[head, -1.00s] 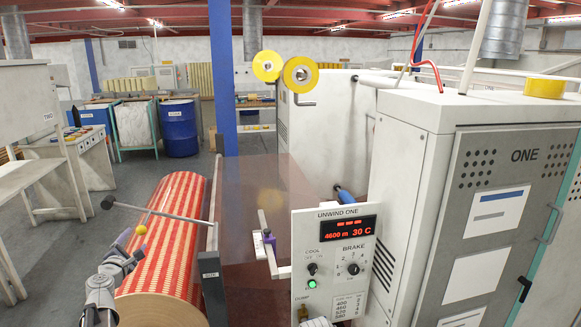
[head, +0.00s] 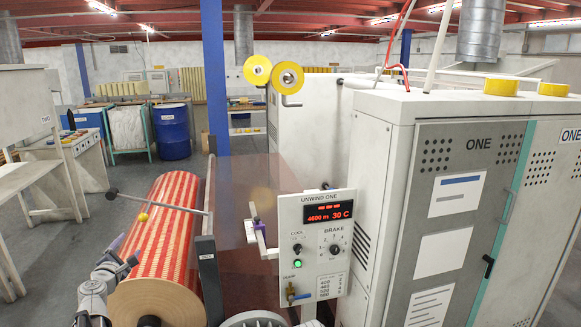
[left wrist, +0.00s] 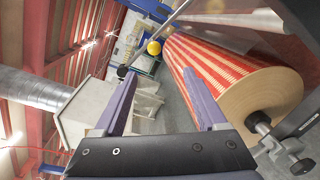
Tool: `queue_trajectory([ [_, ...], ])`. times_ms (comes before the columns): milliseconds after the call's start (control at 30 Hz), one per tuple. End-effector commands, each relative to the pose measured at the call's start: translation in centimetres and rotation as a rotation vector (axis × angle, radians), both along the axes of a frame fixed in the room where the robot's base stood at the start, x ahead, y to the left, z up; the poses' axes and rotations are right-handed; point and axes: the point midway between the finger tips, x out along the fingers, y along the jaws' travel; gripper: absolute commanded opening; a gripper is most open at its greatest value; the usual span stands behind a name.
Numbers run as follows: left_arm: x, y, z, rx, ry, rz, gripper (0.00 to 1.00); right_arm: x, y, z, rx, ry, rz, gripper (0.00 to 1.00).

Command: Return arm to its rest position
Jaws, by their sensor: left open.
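My left gripper (head: 122,255) is at the lower left in the head view, in front of the left side of the red-and-cream striped roll (head: 165,236). Its purple fingers are apart and hold nothing. In the left wrist view the open fingers (left wrist: 162,88) show from behind, with the striped roll (left wrist: 228,72) to their right and a yellow ball (left wrist: 154,47) on a rod beyond them. The yellow ball (head: 142,217) also shows beside the roll in the head view. My right gripper is not in view.
The UNWIND ONE panel (head: 310,207), with its display, knob, green light and dump lever (head: 292,294), stands right of the roll. A grey cabinet (head: 455,190) fills the right side. A white workbench (head: 45,180) stands at left, with open floor between it and the roll.

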Motion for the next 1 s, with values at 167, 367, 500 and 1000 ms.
queue_trajectory([
  [167, 0.4, -2.7, -0.3, 0.05, 0.029, -0.06, 0.74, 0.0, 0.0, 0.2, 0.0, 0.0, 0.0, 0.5],
  [367, 0.8, -6.8, -0.9, 0.131, 0.076, -0.154, 0.74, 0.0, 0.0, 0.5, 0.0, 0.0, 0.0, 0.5],
  [500, 0.9, -10.9, -1.7, 0.216, 0.122, -0.253, 0.74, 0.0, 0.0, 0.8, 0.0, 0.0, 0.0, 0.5],
  [1000, -9.3, -37.8, -10.1, 0.934, 0.449, -1.085, 0.74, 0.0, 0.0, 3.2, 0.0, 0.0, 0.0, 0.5],
])
